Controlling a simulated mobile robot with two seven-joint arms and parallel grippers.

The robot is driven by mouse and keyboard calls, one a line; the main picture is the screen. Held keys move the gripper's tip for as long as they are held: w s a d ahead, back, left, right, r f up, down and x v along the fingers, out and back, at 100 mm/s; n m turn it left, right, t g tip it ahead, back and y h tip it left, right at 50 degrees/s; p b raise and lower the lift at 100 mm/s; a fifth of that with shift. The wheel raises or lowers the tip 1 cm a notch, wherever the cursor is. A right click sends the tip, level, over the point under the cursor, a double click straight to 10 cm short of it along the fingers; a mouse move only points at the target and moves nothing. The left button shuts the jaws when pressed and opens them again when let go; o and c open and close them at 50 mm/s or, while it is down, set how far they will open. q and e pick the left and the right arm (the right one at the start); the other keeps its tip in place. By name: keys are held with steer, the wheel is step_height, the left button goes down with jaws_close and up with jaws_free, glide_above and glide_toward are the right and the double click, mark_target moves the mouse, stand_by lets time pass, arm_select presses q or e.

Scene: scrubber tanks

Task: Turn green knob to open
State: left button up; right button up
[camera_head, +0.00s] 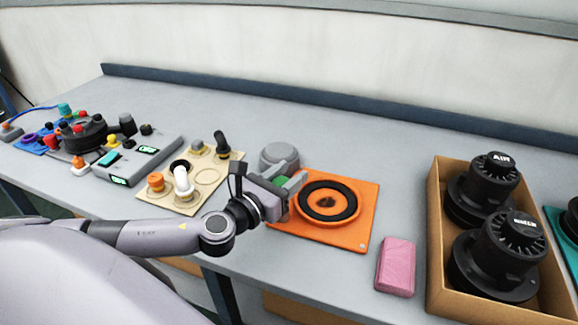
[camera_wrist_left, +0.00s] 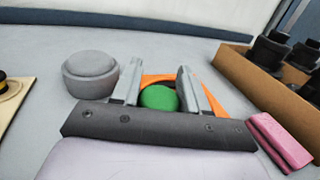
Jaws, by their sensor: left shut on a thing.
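My left gripper (camera_head: 294,184) is at the left edge of a square orange plate (camera_head: 365,213) that carries a black ring (camera_head: 345,190). The gripper is shut on the green knob (camera_head: 281,183), which shows partly between its fingers. In the left wrist view the round green knob (camera_wrist_left: 159,98) sits between the two grey fingers (camera_wrist_left: 158,82), with part of the orange plate behind it. The knob's underside is hidden, so I cannot tell what it rests on. My right gripper is not in view.
A grey round lidded object (camera_head: 279,156) stands close behind the gripper. A beige board (camera_head: 208,192) with several knobs lies left. A pink block (camera_head: 396,267) and a cardboard box (camera_head: 436,235) with black parts are right. The back of the bench is clear.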

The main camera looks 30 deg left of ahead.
arm_select(q)
steer(key=n+y+p, duration=0.1)
steer(key=n+y, duration=0.1)
steer(key=shift+r+y, duration=0.15)
steer(key=shift+y, duration=0.25)
steer(key=shift+s+a+n+g+y+p, duration=0.15)
steer(key=shift+a+n+g+y, duration=0.15)
steer(key=shift+n+g+y, duration=1.5)
steer(key=shift+s+a+n+g+y+p, duration=0.25)
steer(key=shift+n+g+y, duration=0.35)
steer(key=shift+n+y, duration=1.3)
steer(key=shift+s+a+n+g+y+b, duration=0.1)
steer(key=shift+a+n+g+y, duration=0.25)
steer(key=shift+n+g+y, duration=1.55)
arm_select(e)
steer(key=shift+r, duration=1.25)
arm_select(q)
steer(key=shift+m+t+y, duration=0.5)
steer(key=shift+m+y, duration=0.2)
steer(key=shift+y, duration=0.3)
steer(key=o, duration=1)
